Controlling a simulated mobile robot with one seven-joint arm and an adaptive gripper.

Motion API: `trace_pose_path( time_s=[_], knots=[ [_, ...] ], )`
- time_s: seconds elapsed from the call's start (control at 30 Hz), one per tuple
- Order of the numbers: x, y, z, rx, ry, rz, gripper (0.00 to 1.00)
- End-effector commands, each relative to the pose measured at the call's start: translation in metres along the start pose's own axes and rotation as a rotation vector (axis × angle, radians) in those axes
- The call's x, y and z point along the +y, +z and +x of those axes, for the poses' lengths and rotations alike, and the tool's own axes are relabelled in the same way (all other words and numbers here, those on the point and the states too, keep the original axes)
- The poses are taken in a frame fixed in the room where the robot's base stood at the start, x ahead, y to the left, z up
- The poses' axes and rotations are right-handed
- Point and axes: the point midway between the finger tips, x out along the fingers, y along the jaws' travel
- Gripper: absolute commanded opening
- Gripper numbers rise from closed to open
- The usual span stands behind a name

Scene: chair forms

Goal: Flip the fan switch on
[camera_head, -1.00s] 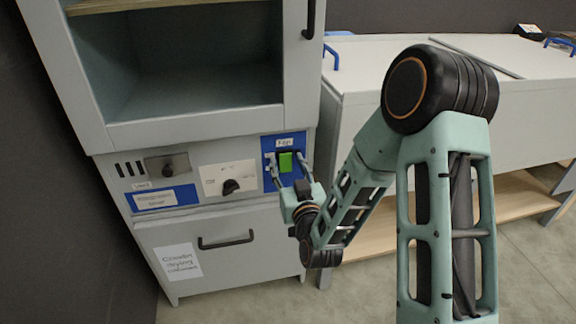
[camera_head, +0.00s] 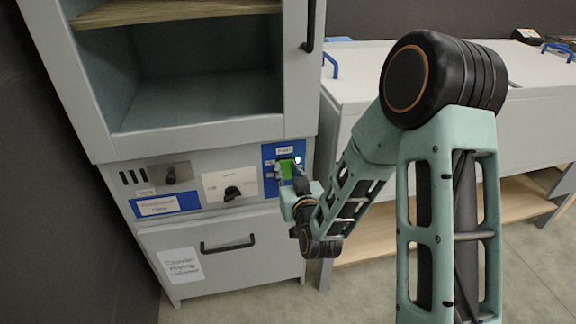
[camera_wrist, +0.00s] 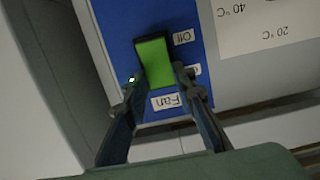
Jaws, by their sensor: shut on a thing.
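The green fan switch (camera_head: 287,168) sits on a blue panel (camera_head: 268,152) on the cabinet front. In the wrist view the same green switch (camera_wrist: 154,60) shows between my fingers, with a dark end near the "Off" label (camera_wrist: 184,38). The "Fan" label (camera_wrist: 165,101) is beside it, upside down. Another label is mostly hidden by a finger.
Left of the switch are a white panel with a black knob (camera_head: 232,193) and another knob (camera_head: 171,175). A drawer handle (camera_head: 229,244) is below. The open compartment (camera_head: 195,100) is above. A grey bench (camera_head: 350,80) stands to the right.

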Motion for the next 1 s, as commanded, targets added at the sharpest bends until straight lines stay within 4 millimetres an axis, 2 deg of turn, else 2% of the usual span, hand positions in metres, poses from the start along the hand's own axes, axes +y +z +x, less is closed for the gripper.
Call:
trace_pose_path(
  time_s=[0.37,0.4,0.53,1.0],
  knots=[
    [-0.0002,0.0002,0.0,-0.016,0.0,0.0,0.0],
    [-0.0002,0.0002,0.0,-0.016,0.0,0.0,0.29],
    [-0.0001,0.0,0.0,-0.016,0.0,0.0,0.42],
    [0.0001,0.0023,0.0003,-0.006,0.0,0.001,0.42]
  ],
)
